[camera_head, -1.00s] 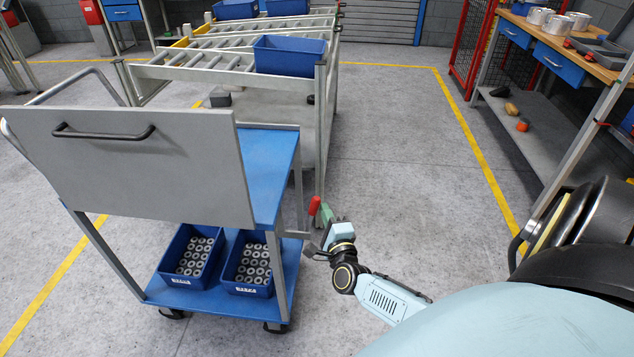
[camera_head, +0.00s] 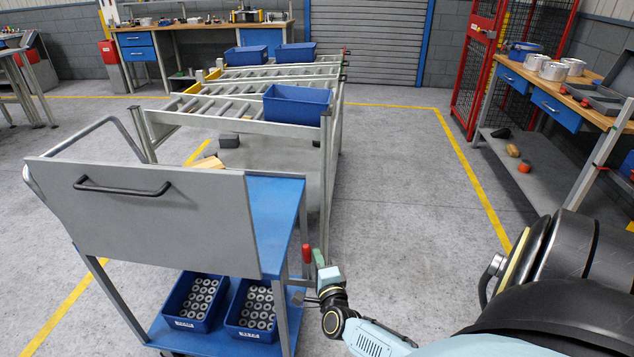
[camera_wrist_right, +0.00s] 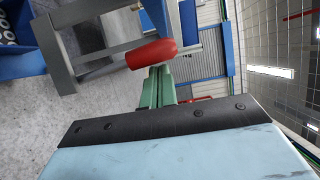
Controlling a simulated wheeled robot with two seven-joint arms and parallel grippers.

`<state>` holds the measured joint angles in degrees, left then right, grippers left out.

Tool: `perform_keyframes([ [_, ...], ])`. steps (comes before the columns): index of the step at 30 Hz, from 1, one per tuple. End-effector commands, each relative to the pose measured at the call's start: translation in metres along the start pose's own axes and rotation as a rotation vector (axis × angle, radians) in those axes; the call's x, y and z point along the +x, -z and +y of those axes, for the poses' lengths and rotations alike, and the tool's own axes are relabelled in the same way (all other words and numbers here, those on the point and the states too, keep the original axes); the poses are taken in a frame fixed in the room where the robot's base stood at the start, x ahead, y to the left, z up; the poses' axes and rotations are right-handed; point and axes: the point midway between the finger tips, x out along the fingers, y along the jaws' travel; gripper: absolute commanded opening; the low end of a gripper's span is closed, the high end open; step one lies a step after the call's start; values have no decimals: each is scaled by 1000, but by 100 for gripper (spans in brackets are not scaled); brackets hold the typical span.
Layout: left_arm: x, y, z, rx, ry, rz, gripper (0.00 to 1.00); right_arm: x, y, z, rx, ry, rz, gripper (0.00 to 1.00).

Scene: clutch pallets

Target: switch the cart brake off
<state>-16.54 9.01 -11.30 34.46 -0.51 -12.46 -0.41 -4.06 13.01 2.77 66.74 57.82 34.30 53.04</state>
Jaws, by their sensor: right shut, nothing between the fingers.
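The cart (camera_head: 140,215) has a grey upright panel, a black handle and blue shelves, and stands at left in the head view. A red-handled lever (camera_head: 306,253), the likely brake, stands at its right side near the corner post. The red grip also shows close up in the wrist view (camera_wrist_right: 150,53). My right gripper (camera_head: 319,259) is shut and empty, just right of the red grip. Its green fingers (camera_wrist_right: 157,88) point at the red grip in the wrist view; whether they touch it I cannot tell. My left gripper is not in view.
Two blue bins (camera_head: 196,301) of metal rings sit on the cart's lower shelf. A roller rack (camera_head: 240,105) with blue bins stands behind the cart. A workbench (camera_head: 590,90) is at right. The floor (camera_head: 400,190) between rack and workbench is clear.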

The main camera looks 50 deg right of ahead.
Motion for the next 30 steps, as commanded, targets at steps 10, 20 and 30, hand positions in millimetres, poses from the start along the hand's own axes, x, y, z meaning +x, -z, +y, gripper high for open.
perform_keyframes([
  [10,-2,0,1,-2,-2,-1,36,1,0,-1,2,2,4,0],
  [20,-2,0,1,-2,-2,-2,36,0,-1,-1,2,1,3,0],
  [30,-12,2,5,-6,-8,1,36,-50,0,-1,2,-3,4,0],
])
